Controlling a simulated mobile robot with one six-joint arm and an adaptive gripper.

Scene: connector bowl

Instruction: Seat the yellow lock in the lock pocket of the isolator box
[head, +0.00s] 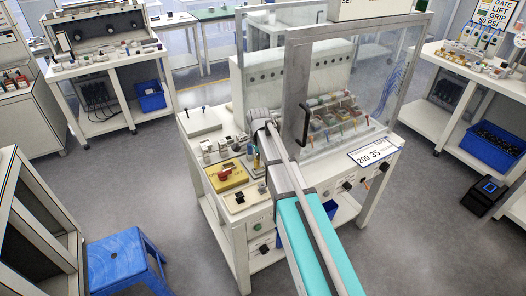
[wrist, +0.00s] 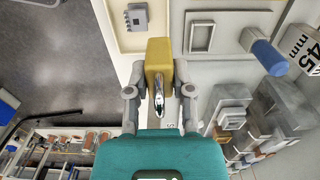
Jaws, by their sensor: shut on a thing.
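My gripper (wrist: 159,92) is shut on the yellow lock (wrist: 159,57) in the wrist view. One finger is on each side of the lock, and its shiny metal shackle points toward my wrist. The lock's far end is over a pale bench surface, by the edge of a cream plate; I cannot tell whether it touches anything. In the head view, a yellow box with a red handle (head: 228,174), which looks like the isolator box, sits on the bench's front left. I cannot make out its lock pocket. My wrist hides the lock in the head view.
In the wrist view, a square grey frame (wrist: 200,32) and a blue-ended cylinder (wrist: 268,57) lie right of the lock. A small grey fitting (wrist: 138,17) sits left. In the head view, a clear panel (head: 340,80) stands right of my wrist. A blue stool (head: 127,260) stands left.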

